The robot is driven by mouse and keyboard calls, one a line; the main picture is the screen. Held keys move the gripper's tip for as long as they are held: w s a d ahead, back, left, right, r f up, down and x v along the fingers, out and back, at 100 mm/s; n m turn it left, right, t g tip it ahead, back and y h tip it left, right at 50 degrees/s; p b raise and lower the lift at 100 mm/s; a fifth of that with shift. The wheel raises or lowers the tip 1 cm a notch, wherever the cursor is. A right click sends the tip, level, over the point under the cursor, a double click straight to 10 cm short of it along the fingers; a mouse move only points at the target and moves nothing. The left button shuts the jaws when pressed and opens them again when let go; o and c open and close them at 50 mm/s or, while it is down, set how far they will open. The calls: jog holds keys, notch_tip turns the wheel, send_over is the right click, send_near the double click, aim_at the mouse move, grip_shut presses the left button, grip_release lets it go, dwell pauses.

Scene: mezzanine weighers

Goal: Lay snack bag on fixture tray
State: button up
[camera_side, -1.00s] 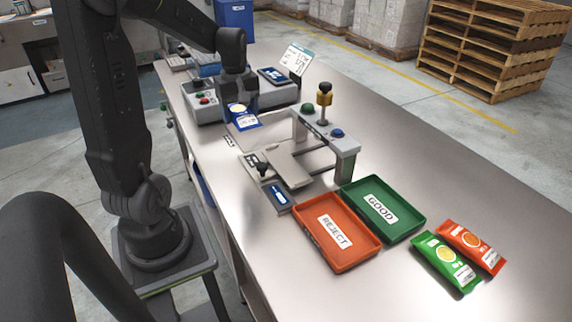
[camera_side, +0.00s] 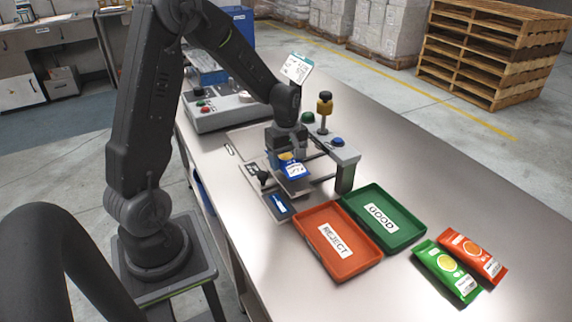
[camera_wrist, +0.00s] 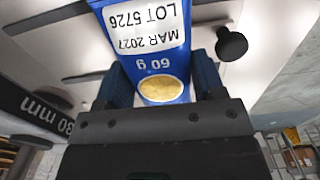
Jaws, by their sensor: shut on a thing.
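My gripper (camera_side: 283,158) is shut on a blue snack bag (camera_side: 296,170). In the wrist view the bag (camera_wrist: 160,62) sits between the two fingers, with its "MAR 2027 LOT 5726" label and "60 g" print showing. In the side view the bag is over the grey fixture tray (camera_side: 297,187), which is partly hidden by the gripper and bag. I cannot tell whether the bag touches the tray.
Orange REJECT tray (camera_side: 336,241), green GOOD tray (camera_side: 383,217), green bag (camera_side: 446,270) and orange bag (camera_side: 472,255) lie nearer.

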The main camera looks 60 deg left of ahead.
aim_at(286, 161)
jog(key=shift+f, duration=0.95)
jog(key=shift+f, duration=0.1)
jog(key=o, duration=1)
jog(key=shift+f, duration=0.1)
notch_tip(286, 161, up, 12)
jog(key=s+d+r+m+t, duration=0.2)
jog(key=s+d+r+m, duration=0.2)
jog(key=s+d+m, duration=0.3)
jog(key=s+d+r+m+t, duration=0.3)
jog(key=s+d+r+m, duration=0.1)
jog(key=s+d+m, duration=0.4)
jog(key=d+m, duration=0.2)
jog(key=m, duration=0.1)
jog(key=shift+r+t, duration=0.15)
jog(key=shift+t, duration=0.15)
